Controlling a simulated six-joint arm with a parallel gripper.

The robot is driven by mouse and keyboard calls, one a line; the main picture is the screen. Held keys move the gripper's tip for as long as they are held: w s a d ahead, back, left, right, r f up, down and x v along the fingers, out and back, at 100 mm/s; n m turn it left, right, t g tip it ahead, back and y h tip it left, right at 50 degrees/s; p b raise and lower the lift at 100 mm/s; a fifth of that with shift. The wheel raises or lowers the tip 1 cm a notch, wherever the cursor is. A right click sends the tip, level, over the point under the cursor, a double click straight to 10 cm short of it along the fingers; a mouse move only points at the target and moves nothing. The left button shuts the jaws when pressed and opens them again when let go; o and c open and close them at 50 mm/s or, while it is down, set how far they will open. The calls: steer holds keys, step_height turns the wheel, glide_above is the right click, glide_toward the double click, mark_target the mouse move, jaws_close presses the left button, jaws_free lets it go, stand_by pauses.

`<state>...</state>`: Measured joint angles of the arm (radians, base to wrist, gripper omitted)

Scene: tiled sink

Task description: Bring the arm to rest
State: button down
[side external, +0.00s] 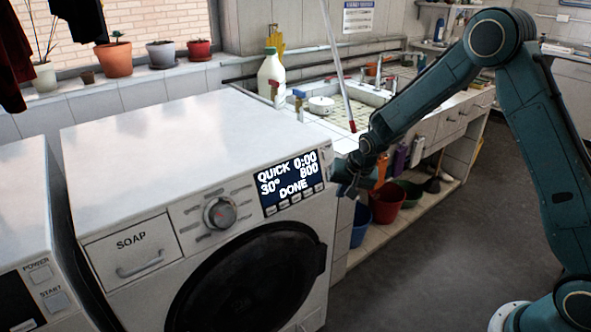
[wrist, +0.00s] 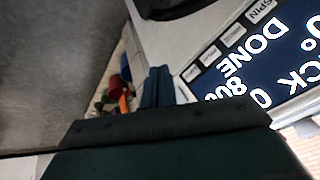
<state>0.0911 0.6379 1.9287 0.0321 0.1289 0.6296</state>
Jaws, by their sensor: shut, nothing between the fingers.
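My teal arm reaches in from the right in the side external view. My gripper (side external: 347,182) is beside the right end of the washing machine's control panel, close to the display. Whether it touches the machine I cannot tell. In the wrist view the dark blue fingers (wrist: 158,86) are together and hold nothing. The white washing machine (side external: 150,135) has a lit display (side external: 290,184) reading QUICK 0:00, 30°, 800, DONE. Part of that display (wrist: 262,55) also shows rotated in the wrist view. The round dark door (side external: 245,285) looks closed.
A sink counter (side external: 425,127) with bottles and taps runs behind my gripper. Red (side external: 388,203) and blue (side external: 360,222) buckets stand below it. Potted plants line the window sill (side external: 130,90). The grey floor (side external: 450,260) at the right is open.

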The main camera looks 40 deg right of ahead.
steer(key=s+a+r+n, duration=0.35)
steer(key=s+r, duration=0.95)
steer(key=r, duration=0.5)
steer(key=s+a+r+n, duration=0.1)
steer(key=s+r+n, duration=0.1)
steer(key=s, duration=0.8)
steer(key=s+a+r+n, duration=0.1)
steer(key=s+r+n, duration=0.2)
steer(key=s, duration=0.8)
steer(key=shift+r+y, duration=0.2)
steer(key=shift+y, duration=0.2)
